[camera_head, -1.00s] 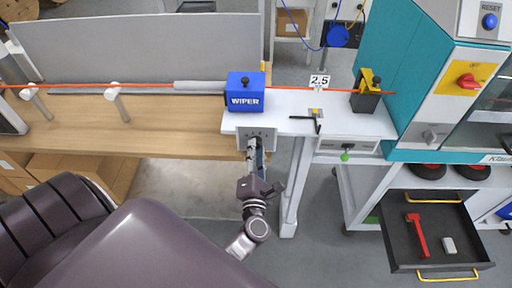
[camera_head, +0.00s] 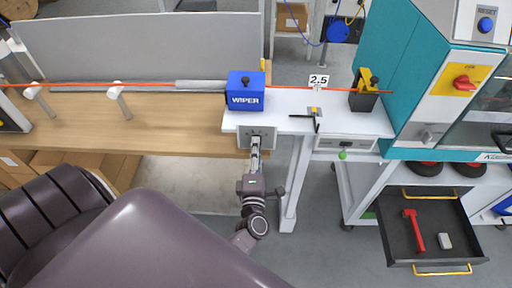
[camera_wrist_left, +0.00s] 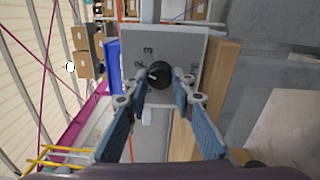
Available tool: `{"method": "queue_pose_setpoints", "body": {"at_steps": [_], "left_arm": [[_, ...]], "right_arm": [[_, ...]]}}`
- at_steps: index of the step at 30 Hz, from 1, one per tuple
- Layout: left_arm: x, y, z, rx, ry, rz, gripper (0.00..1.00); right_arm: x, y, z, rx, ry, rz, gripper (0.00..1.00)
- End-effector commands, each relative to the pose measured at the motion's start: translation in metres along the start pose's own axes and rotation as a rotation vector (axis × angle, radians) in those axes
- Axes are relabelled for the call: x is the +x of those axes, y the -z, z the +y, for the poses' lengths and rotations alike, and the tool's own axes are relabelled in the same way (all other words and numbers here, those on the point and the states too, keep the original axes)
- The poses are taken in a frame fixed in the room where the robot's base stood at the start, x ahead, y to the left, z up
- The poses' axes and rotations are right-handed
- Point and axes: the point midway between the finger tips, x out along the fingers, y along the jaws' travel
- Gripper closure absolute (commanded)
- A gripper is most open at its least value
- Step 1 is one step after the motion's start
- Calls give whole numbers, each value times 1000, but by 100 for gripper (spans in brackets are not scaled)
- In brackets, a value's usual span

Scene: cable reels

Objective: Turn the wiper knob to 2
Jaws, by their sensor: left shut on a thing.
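The dark round wiper knob (camera_wrist_left: 158,75) is on a light grey panel (camera_wrist_left: 188,46) in the left wrist view. The digits 2 and 3 show at its upper left, and other marks at its right are partly hidden. A small pale mark on the knob faces left, near the 2. My left gripper (camera_wrist_left: 160,88) is shut on the knob, with one blue-padded finger on each side. In the head view, my left gripper (camera_head: 255,146) reaches up to the panel (camera_head: 243,133), below the blue WIPER box (camera_head: 246,98). My right gripper is not in view.
An orange cable (camera_head: 300,91) runs through the WIPER box to a black and yellow block (camera_head: 365,101). A black hex key (camera_head: 304,116) lies on the white table (camera_head: 380,124). An open drawer (camera_head: 393,226) holds a red hammer (camera_head: 414,230).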

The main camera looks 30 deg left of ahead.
Motion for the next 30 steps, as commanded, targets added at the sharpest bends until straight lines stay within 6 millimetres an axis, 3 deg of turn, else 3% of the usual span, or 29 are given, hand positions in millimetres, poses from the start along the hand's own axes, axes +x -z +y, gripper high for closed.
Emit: {"method": "queue_pose_setpoints", "body": {"at_steps": [10,11,15,24,30], "left_arm": [[0,-1,0,0,1,-3,100],[0,-1,0,0,1,-3,74],[0,-1,0,0,1,-2,59],[-2,0,0,0,1,-1,59],[-30,0,-1,0,4,-1,59]], "right_arm": [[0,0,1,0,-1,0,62],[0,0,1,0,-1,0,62],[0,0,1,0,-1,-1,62],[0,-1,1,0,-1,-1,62],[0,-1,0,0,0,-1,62]]}}
